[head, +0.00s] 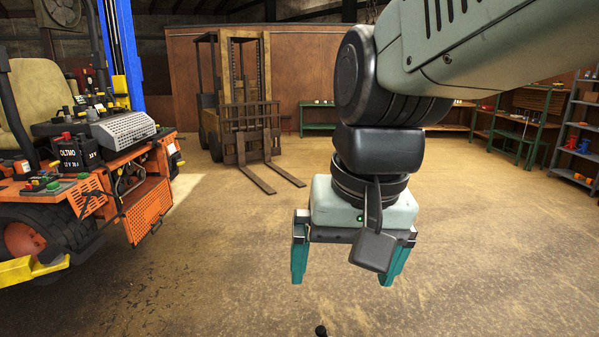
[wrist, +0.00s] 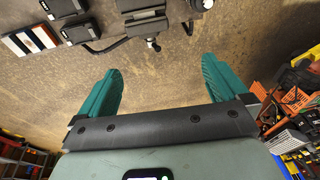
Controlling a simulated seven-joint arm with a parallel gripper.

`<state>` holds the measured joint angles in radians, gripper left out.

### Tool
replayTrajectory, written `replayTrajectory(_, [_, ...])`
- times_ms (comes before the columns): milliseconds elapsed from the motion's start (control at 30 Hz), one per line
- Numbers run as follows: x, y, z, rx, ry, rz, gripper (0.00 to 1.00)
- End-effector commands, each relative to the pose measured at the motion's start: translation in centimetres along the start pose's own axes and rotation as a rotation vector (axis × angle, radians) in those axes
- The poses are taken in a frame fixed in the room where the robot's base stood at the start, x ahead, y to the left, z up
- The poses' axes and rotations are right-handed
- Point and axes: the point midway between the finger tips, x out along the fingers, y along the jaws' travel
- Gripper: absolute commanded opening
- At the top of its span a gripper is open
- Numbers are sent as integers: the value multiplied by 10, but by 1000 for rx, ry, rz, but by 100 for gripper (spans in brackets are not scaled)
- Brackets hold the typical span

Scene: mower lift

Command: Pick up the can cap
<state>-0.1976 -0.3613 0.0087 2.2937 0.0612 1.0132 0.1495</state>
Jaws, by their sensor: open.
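My gripper (head: 342,281) hangs in mid-air over the floor with its teal fingers pointing down, spread wide apart. In the wrist view my gripper (wrist: 162,65) is also open, with only bare floor visible between the fingers. I cannot identify the can cap for certain in either view. A small round dark-and-white piece (wrist: 201,4) is cut off at the top edge of the wrist view, beyond the right finger; I cannot tell what it is. A small black knob (head: 321,330) shows at the bottom edge of the head view, below the gripper.
An orange machine (head: 150,208) with a battery (head: 77,153) stands at the left. A forklift (head: 240,110) is behind, and shelves (head: 580,130) are at the right. Several dark parts and a striped block (wrist: 30,40) line the wrist view's top. The middle floor is clear.

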Motion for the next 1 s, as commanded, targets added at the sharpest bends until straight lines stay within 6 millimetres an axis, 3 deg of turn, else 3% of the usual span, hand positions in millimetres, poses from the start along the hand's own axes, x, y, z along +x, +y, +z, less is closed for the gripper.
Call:
replayTrajectory(100, [-19, 27, 21, -7, 139, 27, 100])
replayTrajectory(333, [-31, 53, 46, -27, 286, 79, 100])
replayTrajectory(467, [-32, 56, 50, -31, 308, 89, 100])
replayTrajectory(533, [-32, 57, 50, -32, 309, 90, 95])
replayTrajectory(867, [-32, 56, 50, -34, 306, 89, 95])
replayTrajectory(1000, [-20, 47, 42, -106, 266, 80, 95])
